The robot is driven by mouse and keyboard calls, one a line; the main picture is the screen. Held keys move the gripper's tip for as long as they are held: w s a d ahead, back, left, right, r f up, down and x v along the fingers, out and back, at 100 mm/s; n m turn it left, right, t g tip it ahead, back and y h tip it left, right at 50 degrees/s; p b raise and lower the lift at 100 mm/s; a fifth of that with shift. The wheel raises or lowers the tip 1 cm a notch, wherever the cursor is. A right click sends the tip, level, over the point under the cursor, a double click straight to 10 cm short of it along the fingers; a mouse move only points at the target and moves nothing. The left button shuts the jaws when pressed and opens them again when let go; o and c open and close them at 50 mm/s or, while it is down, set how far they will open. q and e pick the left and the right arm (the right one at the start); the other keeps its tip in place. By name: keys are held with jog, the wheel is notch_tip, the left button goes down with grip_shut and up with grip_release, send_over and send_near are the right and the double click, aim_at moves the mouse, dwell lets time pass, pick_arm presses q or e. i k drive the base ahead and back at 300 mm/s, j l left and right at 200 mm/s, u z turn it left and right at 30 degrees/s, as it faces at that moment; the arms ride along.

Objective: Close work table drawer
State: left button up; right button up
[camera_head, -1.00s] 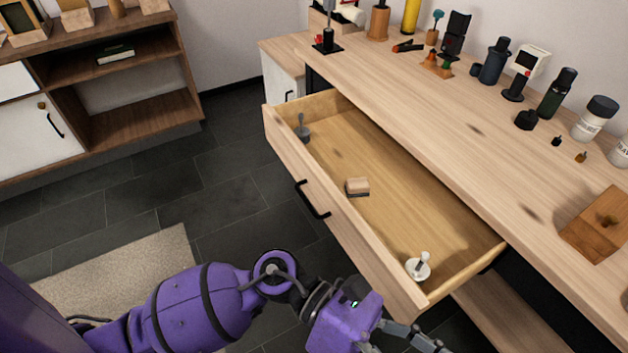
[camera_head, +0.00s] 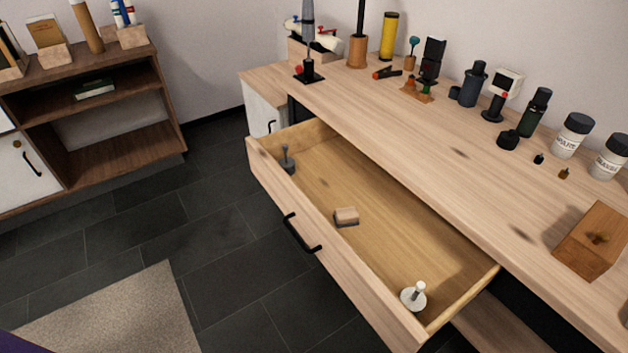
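The work table drawer (camera_head: 268,192) is pulled well out from under the wooden work table (camera_head: 420,155). Its front has a black bar handle (camera_head: 301,235). Inside the drawer lie a grey plunger-like tool (camera_head: 287,160) at the far end, a small wooden block with a dark base (camera_head: 346,217) near the middle, and a white round piece with a knob (camera_head: 413,296) at the near end. Neither of my grippers is in view. Only a sliver of my purple body shows at the bottom left corner.
Bottles, jars (camera_head: 572,136) and tools line the table's back edge. A wooden box (camera_head: 592,241) sits at the table's right. A brown shelf unit (camera_head: 120,150) stands at the left. Dark floor (camera_head: 190,250) and a beige rug (camera_head: 110,315) lie before the drawer.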

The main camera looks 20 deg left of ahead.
aim_at(399, 241)
jog(key=i+j+u, duration=0.2)
jog(key=i+j, duration=0.45)
jog(key=j, duration=0.15)
jog(key=j+z, duration=0.25)
jog(key=j, duration=0.15)
